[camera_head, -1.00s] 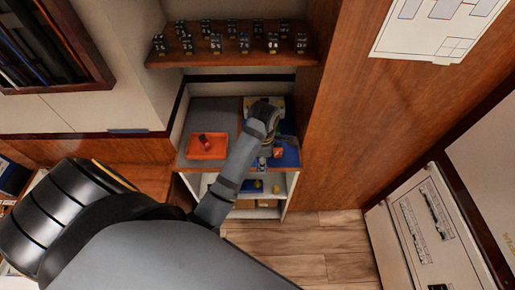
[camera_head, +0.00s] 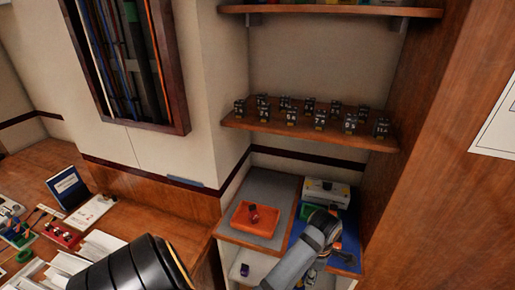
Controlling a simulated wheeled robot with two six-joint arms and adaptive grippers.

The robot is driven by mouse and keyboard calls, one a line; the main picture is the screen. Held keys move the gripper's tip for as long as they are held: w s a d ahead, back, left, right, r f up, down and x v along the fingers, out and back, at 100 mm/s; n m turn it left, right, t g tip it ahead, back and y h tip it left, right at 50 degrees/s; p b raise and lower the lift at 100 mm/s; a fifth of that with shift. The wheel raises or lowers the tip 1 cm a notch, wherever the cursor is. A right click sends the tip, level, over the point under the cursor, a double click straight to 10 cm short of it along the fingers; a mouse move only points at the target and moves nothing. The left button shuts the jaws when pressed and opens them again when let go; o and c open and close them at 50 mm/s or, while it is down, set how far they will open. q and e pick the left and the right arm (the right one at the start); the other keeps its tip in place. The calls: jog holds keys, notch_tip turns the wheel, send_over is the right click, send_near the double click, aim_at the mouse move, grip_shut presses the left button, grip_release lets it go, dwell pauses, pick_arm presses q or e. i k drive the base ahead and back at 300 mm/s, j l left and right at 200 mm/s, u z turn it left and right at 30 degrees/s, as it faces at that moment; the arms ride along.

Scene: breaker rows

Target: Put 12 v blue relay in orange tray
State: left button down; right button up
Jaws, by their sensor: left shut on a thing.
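The orange tray (camera_head: 244,222) sits on the grey part of a low cabinet top, with a small dark red object (camera_head: 254,215) in it. My left gripper (camera_head: 323,222) is to the right of the tray, over the blue mat (camera_head: 350,232). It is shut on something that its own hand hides. I cannot make out a blue relay in this view. My right gripper is not in view.
A white device (camera_head: 326,190) with a yellow label stands behind my gripper. An orange item (camera_head: 337,246) lies on the blue mat. A wooden shelf (camera_head: 270,126) above holds several small dark blocks. A cluttered wooden desk (camera_head: 128,203) is at left.

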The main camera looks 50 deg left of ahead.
aim_at(265, 223)
jog(key=i+u, duration=0.1)
jog(key=u, duration=0.3)
jog(key=l+u, duration=0.1)
jog(key=u, duration=0.25)
jog(key=i+l+u, duration=0.15)
jog(key=u, duration=0.25)
jog(key=l+u, duration=0.1)
jog(key=u, duration=0.3)
jog(key=i+l+u, duration=0.15)
jog(key=l, duration=0.4)
jog(key=i+l+u, duration=0.2)
jog(key=l, duration=0.35)
jog(key=l+u, duration=0.15)
jog(key=l, duration=0.45)
